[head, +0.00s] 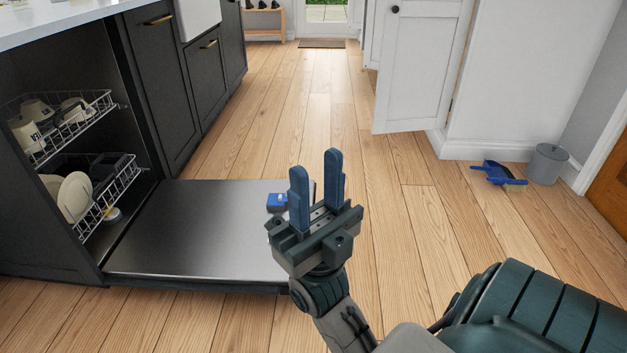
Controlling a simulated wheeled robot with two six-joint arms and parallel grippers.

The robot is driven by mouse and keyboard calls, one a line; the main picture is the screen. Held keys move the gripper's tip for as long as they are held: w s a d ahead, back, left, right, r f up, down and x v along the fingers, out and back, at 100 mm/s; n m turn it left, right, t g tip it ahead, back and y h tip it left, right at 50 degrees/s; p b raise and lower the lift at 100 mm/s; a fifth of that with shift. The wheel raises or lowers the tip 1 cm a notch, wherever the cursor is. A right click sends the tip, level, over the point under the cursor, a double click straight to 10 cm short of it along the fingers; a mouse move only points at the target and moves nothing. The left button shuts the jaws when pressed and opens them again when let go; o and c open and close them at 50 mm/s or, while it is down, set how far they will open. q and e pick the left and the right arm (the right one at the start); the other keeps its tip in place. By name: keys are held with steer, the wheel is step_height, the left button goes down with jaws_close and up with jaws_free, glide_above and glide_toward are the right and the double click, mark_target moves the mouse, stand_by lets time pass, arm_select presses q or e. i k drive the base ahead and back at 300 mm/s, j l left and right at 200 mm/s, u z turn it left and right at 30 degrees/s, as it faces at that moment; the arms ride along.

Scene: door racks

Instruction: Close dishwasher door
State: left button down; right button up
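The dishwasher door (200,235) is folded fully down and lies flat just above the floor, its metal inner face up. The dishwasher's opening at the left shows an upper rack (75,125) with cups and a lower rack (108,200) with plates. My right gripper (316,168) is near the door's right outer edge, with its two blue fingers pointing up and apart. It is open, with nothing between the fingers. Its body hides part of the door's right edge. I cannot tell whether it touches the door. My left gripper is not in view.
A small blue item (277,202) shows at the door's far right corner. Dark cabinets (160,80) line the left under a white counter. A white door (420,65) stands ajar. A blue dustpan (497,174) and grey bin (547,164) are at the right. The middle floor is clear.

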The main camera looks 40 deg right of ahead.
mark_target(210, 236)
steer(key=u, duration=0.45)
steer(key=k+u, duration=0.15)
steer(key=u, duration=0.3)
steer(key=k+u, duration=0.1)
steer(key=u, duration=0.35)
steer(key=k+l, duration=0.1)
steer(key=l, duration=0.45)
steer(key=k+l, duration=0.1)
steer(key=l, duration=0.45)
steer(key=k+l, duration=0.1)
steer(key=l, duration=0.45)
steer(key=k+l, duration=0.15)
steer(key=l, duration=0.4)
steer(key=k+l+u, duration=0.1)
steer(key=l, duration=0.45)
steer(key=k+l, duration=0.1)
steer(key=l, duration=0.45)
steer(key=k+l, duration=0.15)
steer(key=l, duration=0.4)
steer(key=k+l, duration=0.1)
steer(key=l, duration=0.45)
